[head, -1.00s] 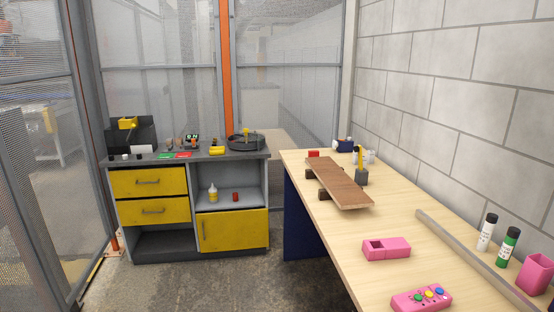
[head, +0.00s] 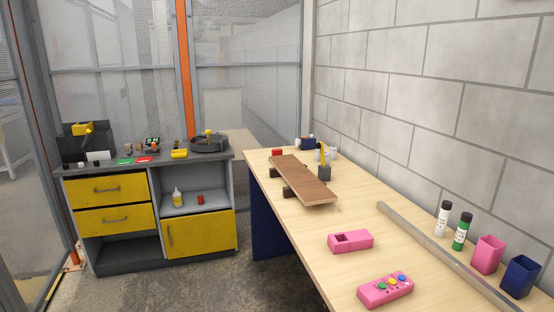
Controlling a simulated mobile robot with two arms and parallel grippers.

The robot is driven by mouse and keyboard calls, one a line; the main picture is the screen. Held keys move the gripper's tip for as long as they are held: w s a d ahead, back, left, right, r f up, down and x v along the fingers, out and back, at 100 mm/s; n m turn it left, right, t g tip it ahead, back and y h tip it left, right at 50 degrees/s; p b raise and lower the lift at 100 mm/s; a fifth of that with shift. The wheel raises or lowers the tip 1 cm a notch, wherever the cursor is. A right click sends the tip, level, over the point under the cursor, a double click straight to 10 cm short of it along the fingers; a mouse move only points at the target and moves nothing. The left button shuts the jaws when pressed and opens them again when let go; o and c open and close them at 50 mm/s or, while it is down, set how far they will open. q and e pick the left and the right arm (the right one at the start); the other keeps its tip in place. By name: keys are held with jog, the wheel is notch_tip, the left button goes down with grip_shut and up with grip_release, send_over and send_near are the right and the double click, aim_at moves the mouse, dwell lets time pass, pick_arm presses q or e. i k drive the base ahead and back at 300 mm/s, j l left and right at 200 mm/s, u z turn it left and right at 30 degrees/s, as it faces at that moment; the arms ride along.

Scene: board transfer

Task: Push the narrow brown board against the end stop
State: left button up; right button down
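The narrow brown board (head: 303,180) lies on dark supports (head: 288,191) on the light wooden table (head: 290,233). Its long side runs from the far left toward the near right, and its near end overhangs the supports. A small red block (head: 277,152) is on the table just beyond the board's far end. I cannot tell whether it is the end stop or whether the board touches it. Neither of my grippers shows in the head view.
A grey rail (head: 440,250) lies along the table's right side. A pink box (head: 350,241), a pink button box (head: 385,290), two bottles (head: 461,232) and pink and blue cups (head: 520,276) stand nearby. A yellow-drawered cabinet (head: 150,205) is left, with floor between.

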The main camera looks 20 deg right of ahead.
aim_at(306, 186)
jog(key=i+z, duration=0.1)
jog(key=z, duration=0.3)
jog(key=i+z, duration=0.1)
jog(key=z, duration=0.35)
jog(key=i+j+z, duration=0.1)
jog(key=z, duration=0.3)
jog(key=i+j+z, duration=0.1)
jog(key=z, duration=0.35)
